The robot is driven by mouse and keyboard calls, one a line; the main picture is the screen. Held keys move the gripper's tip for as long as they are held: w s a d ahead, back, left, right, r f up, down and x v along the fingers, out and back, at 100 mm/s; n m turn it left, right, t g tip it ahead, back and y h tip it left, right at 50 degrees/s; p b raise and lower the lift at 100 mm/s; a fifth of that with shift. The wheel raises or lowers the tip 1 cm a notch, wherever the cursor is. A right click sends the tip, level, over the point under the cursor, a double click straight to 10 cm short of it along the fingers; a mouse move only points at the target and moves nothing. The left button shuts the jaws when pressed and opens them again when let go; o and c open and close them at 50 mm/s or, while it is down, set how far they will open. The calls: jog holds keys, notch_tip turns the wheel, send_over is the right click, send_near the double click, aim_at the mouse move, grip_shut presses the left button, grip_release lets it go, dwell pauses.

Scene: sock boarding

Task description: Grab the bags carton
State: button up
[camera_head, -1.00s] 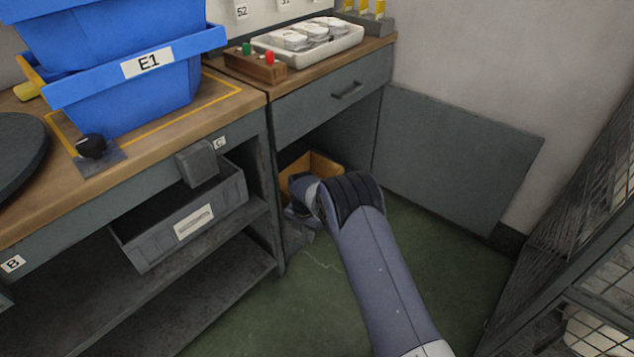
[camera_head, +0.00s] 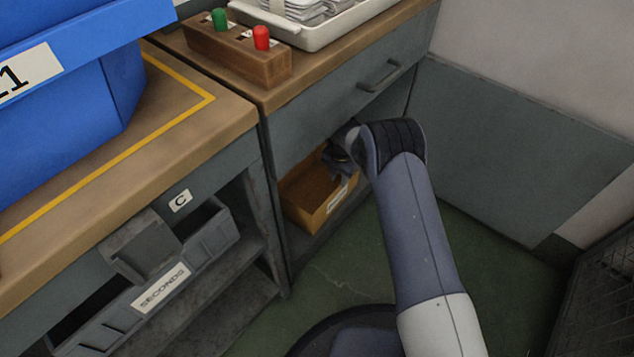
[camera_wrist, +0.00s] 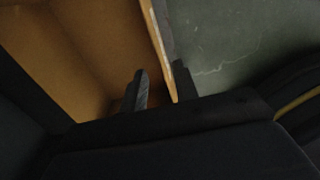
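The bags carton is an open orange-brown box (camera_head: 305,200) with a white label on its front. It sits in the open bay under the drawer of the grey cabinet. In the wrist view the carton's inside (camera_wrist: 95,45) fills the left, and its wall runs down the middle. My gripper (camera_wrist: 160,75) is open, with one finger on the inner side of that wall and the other on the outer side. A small gap shows between the inner finger and the wall. In the head view my gripper (camera_head: 340,160) is at the carton's right end, partly hidden by my wrist.
The drawer front (camera_head: 350,105) hangs directly above the carton. A grey bin labelled SECONDS (camera_head: 165,285) is on the left shelf. A wooden block with green and red buttons (camera_head: 235,55) and a white tray (camera_head: 310,35) stand on top. The green floor (camera_head: 500,245) at right is clear.

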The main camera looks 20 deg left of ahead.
notch_tip(320, 180, down, 10)
jog(key=b, duration=0.4)
jog(key=shift+f, duration=0.2)
jog(key=shift+r, duration=0.1)
jog(key=shift+c, duration=0.6)
grip_shut()
